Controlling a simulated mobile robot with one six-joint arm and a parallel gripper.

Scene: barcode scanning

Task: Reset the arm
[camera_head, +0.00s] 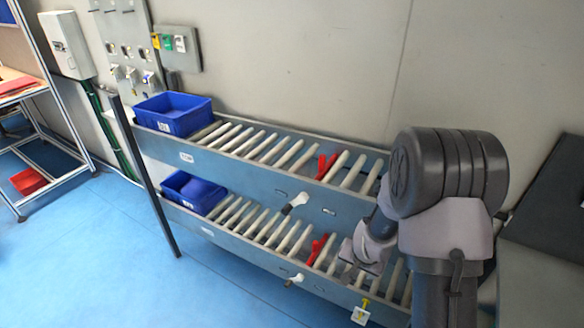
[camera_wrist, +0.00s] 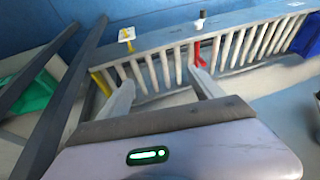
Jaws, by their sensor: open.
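My arm (camera_head: 440,180) rises at the right of the head view and bends down toward the roller rack. In the wrist view my gripper (camera_wrist: 150,82) is open, with two grey fingers apart and nothing between them. Beyond the fingers is a roller shelf (camera_wrist: 180,68) with a red stop piece (camera_wrist: 197,54).
The two-level roller rack has an upper rail (camera_head: 230,165) and a lower rail (camera_head: 240,245). Blue bins stand on the upper level (camera_head: 174,122) and lower level (camera_head: 188,195) at the left. Blue floor (camera_head: 100,260) is free in front.

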